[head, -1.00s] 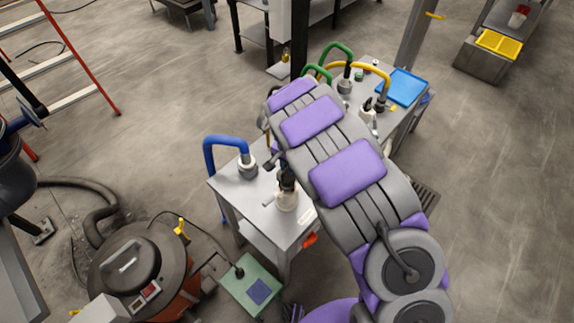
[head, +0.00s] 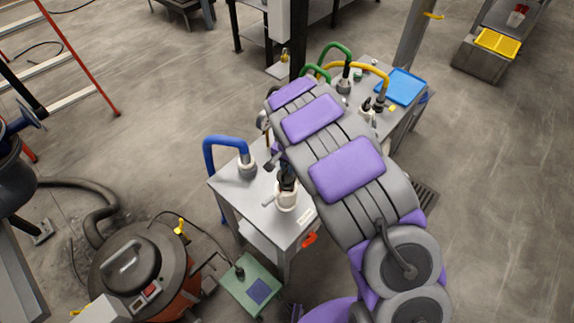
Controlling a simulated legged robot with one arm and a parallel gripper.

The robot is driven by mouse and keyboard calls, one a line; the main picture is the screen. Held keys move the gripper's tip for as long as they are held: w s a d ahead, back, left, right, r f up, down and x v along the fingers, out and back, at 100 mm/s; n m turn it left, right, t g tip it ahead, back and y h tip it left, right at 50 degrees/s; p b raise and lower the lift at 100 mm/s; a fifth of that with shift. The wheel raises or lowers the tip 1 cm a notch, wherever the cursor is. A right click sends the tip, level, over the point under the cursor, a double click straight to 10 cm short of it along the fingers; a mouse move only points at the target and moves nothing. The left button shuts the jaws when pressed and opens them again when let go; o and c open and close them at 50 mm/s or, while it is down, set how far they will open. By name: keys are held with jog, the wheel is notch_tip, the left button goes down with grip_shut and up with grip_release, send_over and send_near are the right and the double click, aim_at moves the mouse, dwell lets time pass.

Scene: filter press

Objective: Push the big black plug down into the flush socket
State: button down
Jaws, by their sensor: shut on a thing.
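The big black plug (head: 287,182) stands upright at the top of a whitish round socket (head: 286,200) on the near grey metal table. Its lower end is in the socket mouth; how deep it sits cannot be told. My arm reaches over the table from the lower right and hides part of this area. My gripper (head: 284,168) is at the arm's far end, mostly hidden beneath it. It is shut on the plug's upper part, just above the socket. A small pale label (head: 306,214) lies on the table beside the socket; its text is too small to read.
A blue hose (head: 208,155) loops into a grey fitting (head: 247,167) left of the socket. Green and yellow hoses (head: 358,67) and a blue tray (head: 405,87) are farther back. A round dark machine (head: 140,268) and a green box (head: 251,287) stand on the floor front left.

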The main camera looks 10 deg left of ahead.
jog(key=shift+f, duration=1.7)
dwell(0.3)
jog(key=c, duration=1)
grip_release()
notch_tip(320, 180, up, 17)
jog(key=s+p, duration=0.1)
jog(key=p, duration=0.1)
jog(key=s+d+r, duration=0.3)
jog(key=d+r, duration=0.2)
jog(key=d, duration=0.3)
jog(key=s+d+r+g, duration=0.1)
jog(key=s+d+r, duration=0.4)
jog(key=s+d, duration=0.55)
jog(key=s+d+n, duration=0.1)
jog(key=s+d, duration=0.1)
jog(key=s, duration=0.5)
jog(key=s+d+n+g+b, duration=0.1)
jog(key=s+d, duration=0.1)
jog(key=s, duration=0.5)
jog(key=s+d+r+n, duration=0.1)
jog(key=s+d, duration=0.1)
jog(key=s, duration=0.6)
jog(key=shift+d+g+b, duration=0.2)
jog(key=shift+g+b, duration=0.1)
jog(key=shift+b, duration=0.05)
